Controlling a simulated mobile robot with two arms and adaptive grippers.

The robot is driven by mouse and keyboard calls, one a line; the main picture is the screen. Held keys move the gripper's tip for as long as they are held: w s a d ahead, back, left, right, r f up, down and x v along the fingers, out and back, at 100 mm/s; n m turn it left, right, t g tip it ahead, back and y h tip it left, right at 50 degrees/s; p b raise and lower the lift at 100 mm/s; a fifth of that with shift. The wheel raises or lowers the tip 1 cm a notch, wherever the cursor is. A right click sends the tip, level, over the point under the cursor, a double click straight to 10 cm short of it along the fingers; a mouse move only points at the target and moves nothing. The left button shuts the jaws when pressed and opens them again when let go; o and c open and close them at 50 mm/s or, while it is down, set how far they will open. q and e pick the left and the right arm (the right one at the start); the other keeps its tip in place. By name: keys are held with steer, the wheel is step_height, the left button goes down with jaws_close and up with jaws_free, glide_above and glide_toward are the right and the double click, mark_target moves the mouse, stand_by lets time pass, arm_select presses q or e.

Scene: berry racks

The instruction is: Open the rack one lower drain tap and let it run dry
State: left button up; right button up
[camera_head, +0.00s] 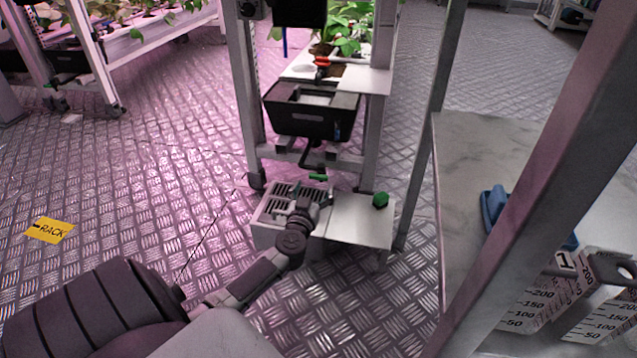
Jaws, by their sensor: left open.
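A lower drain tap with a green handle (318,177) sits under a black tank (311,122) on the white rack frame (376,110). A dark pipe comes down from the tank toward the tap. My left gripper (322,192) is open, just below the green handle and over a grey slatted drain box (266,226). I cannot tell whether a finger touches the handle. The gripper and wrist hide part of the drain box. My right gripper is not in view.
A green knob (380,200) stands on a white panel (352,228) beside the drain box. A red-handled valve (322,62) is above the tank.

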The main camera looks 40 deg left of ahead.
mark_target(318, 178)
arm_select(q)
steer(key=b+x, duration=0.2)
steer(key=x, duration=0.2)
steer(key=shift+w+a+f, duration=0.15)
steer(key=shift+w, duration=0.1)
steer(key=shift+w+a+b, duration=0.3)
steer(key=shift+w+b, duration=0.05)
steer(key=shift+w, duration=0.15)
steer(key=c, duration=1.2)
